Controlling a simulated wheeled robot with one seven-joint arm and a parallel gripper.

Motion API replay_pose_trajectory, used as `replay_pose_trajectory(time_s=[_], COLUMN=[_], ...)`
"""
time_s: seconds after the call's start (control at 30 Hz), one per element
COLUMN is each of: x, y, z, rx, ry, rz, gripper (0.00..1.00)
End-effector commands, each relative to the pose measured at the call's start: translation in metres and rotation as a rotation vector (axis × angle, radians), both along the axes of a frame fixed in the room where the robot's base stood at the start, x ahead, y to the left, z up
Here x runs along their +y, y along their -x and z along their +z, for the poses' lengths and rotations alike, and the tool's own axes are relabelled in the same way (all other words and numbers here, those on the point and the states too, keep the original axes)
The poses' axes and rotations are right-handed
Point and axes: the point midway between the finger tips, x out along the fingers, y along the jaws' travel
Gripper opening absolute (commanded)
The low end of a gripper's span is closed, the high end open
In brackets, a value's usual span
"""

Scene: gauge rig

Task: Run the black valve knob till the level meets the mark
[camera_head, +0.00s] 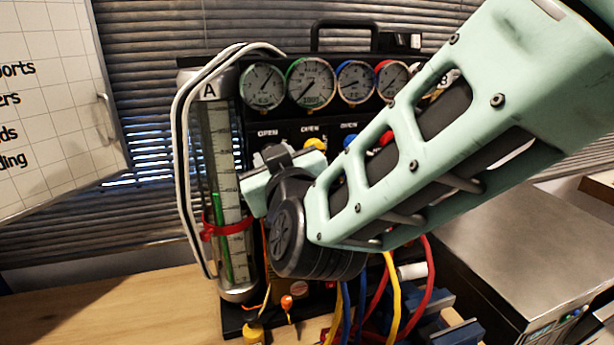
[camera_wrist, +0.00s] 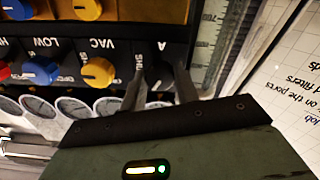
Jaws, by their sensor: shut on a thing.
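My gripper (camera_wrist: 160,74) is shut on the black valve knob (camera_wrist: 159,80), which shows only as a dark shape between the two fingers, below the upside-down letter A in the wrist view. In the head view my own arm and wrist cover the knob and the fingertips. The sight tube (camera_head: 221,150) marked A stands upright on the left of the rig. A green column (camera_head: 220,215) fills its lower part. A red band (camera_head: 231,227) circles the tube, and the top of the green stands above this band in the picture.
Several round gauges (camera_head: 310,83) line the top of the rig. A yellow knob (camera_wrist: 98,72) and a blue knob (camera_wrist: 40,71) sit beside my gripper. Coloured hoses (camera_head: 392,290) hang below. A whiteboard (camera_head: 55,95) stands at left; bare wooden bench (camera_head: 110,310) lies in front of it.

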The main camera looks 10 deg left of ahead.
Motion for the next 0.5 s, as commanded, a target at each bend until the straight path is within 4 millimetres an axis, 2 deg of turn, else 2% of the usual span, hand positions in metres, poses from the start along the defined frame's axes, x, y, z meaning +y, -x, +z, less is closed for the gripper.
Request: replay_pose_trajectory(time_s=[0.03, 0.5], x=[-0.0005, -0.0002], y=[-0.0005, 0.0001], z=[-0.0062, -0.0054], rx=[0.020, 0.255], ry=[-0.041, -0.421], rz=[-0.001, 0.001], gripper=[0.08, 0.08])
